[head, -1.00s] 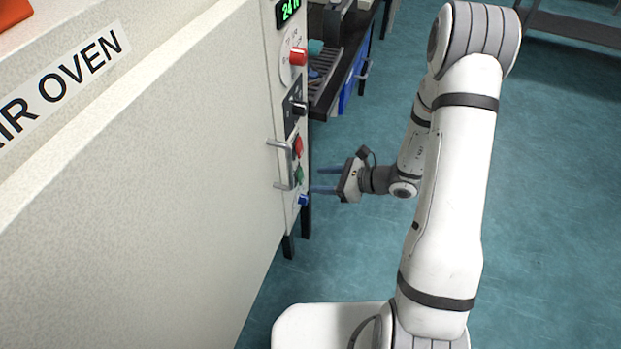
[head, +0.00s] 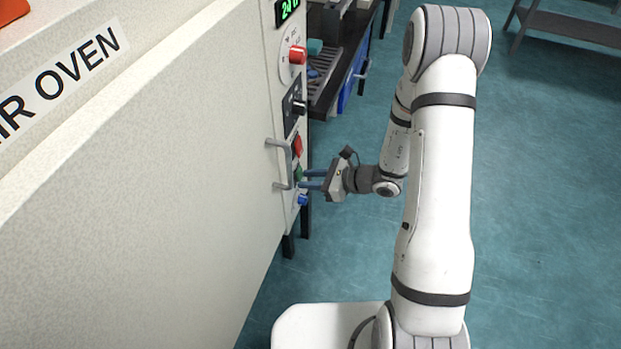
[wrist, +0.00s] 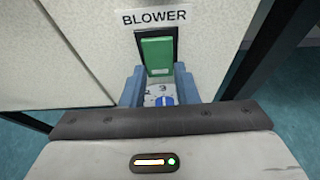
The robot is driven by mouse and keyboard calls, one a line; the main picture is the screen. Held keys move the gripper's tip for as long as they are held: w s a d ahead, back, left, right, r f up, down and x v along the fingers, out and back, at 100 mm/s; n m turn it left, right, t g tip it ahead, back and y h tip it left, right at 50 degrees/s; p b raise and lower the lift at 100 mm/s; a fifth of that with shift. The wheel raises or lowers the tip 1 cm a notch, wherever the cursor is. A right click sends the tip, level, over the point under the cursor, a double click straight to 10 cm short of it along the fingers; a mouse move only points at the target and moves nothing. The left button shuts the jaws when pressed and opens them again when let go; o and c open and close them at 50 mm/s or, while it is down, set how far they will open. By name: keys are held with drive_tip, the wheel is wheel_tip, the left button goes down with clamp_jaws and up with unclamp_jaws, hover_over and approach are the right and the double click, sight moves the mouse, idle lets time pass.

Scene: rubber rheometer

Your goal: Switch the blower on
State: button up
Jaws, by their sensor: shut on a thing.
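The blower switch is a green rocker (wrist: 157,55) in a dark frame under the BLOWER label (wrist: 155,17) in the wrist view. In the head view it shows as a small green patch (head: 298,174) on the oven's front panel, partly hidden by the handle and my fingers. My gripper (head: 305,179) is at the panel, its blue fingers pointing left at the switch. In the wrist view the fingers stand on either side of the switch's lower part, and my gripper is shut on it. Which way the rocker is tipped I cannot tell.
A blue knob (head: 303,200) sits just below the switch. A red switch (head: 297,146), a black knob (head: 299,107) and a red knob (head: 297,55) are above it. A metal door handle (head: 281,165) juts out close left.

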drive_tip(key=shift+c, duration=1.4)
drive_tip(key=y+b, duration=0.1)
drive_tip(key=b, duration=0.2)
drive_tip(key=f+t+y+b, duration=0.1)
drive_tip(key=y+b, duration=0.1)
drive_tip(key=b, duration=0.1)
drive_tip(key=shift+a+f, duration=0.1)
drive_tip(key=o, duration=1)
